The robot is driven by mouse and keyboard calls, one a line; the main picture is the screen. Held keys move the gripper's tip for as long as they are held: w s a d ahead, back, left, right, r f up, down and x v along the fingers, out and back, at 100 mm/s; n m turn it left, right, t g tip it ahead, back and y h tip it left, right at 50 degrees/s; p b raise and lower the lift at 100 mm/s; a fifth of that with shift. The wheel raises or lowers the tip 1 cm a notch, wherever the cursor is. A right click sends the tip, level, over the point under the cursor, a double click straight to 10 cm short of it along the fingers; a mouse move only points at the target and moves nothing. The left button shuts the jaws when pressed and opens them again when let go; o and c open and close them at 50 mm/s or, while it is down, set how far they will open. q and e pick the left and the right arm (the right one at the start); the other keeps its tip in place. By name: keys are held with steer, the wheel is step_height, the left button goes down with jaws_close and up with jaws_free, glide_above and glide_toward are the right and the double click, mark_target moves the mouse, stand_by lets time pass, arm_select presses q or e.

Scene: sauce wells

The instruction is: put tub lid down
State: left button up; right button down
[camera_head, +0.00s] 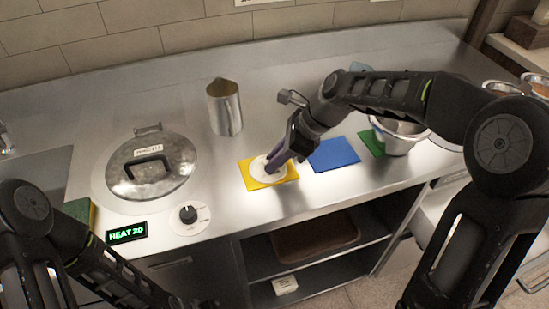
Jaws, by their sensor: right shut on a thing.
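A pale, round tub lid (261,172) is over the yellow mat (284,178) on the steel counter. My right gripper (273,164) reaches down from the right and is shut on the lid's right side. Its fingers hide part of the lid. The lid looks low over the mat, but I cannot tell whether it touches it. My left arm comes in at the lower left, and its gripper is outside the picture.
A blue mat (334,155) lies to the right, then a green mat (371,143) beside a metal bowl (400,137). A steel pitcher (224,108) stands behind. A lidded pot (151,166) and a heat knob (188,215) are at left.

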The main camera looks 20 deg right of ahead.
steer(key=c, duration=1.3)
jaws_free()
steer(key=shift+c, duration=0.2)
steer(key=v, duration=1.2)
steer(key=shift+r, duration=0.1)
